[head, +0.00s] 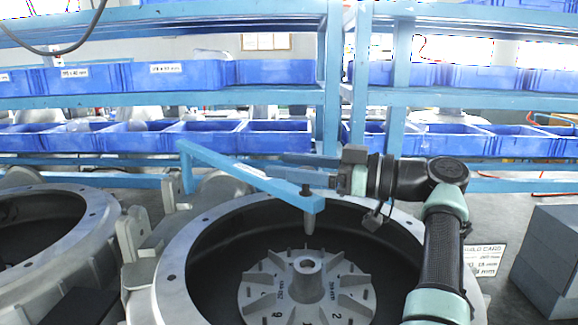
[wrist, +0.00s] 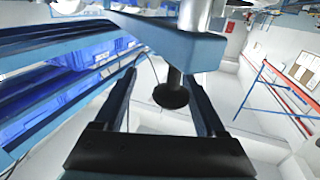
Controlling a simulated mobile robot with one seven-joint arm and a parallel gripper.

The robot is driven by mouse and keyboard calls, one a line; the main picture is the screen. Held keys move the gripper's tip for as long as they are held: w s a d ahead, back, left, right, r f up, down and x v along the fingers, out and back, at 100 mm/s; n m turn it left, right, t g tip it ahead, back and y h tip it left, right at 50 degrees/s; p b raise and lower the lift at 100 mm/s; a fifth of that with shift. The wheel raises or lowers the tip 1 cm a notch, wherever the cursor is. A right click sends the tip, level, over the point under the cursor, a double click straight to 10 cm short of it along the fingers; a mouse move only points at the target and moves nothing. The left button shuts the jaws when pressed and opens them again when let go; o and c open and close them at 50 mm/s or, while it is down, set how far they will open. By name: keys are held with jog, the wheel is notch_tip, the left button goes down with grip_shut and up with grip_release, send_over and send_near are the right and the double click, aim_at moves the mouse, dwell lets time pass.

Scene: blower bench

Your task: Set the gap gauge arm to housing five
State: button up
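The gap gauge arm (head: 245,172) is a light blue bar running from an upright post at the left to a free end over the middle housing (head: 172,262). A dark knob (head: 306,189) sits on top of that end, and a grey probe (head: 309,222) points down above the impeller hub (head: 307,264). My gripper (head: 296,169) is at the bar's free end, reaching in from the right. In the wrist view, its fingers (wrist: 161,80) are apart, with the knob (wrist: 171,95) between them and space on both sides. The bar (wrist: 165,42) fills the upper middle there.
Another housing (head: 95,205) stands at the left. A build card (head: 484,259) with partly readable millimetre figures lies at the right, beside grey blocks (head: 552,250). Blue shelving (head: 240,98) with blue bins spans the back. The impeller (head: 265,292) carries numbers on its face.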

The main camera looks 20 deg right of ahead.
jog(key=shift+s+a, duration=0.1)
jog(key=shift+a, duration=0.1)
jog(key=b+v, duration=0.2)
jog(key=v, duration=1.1)
jog(key=shift+r, duration=0.1)
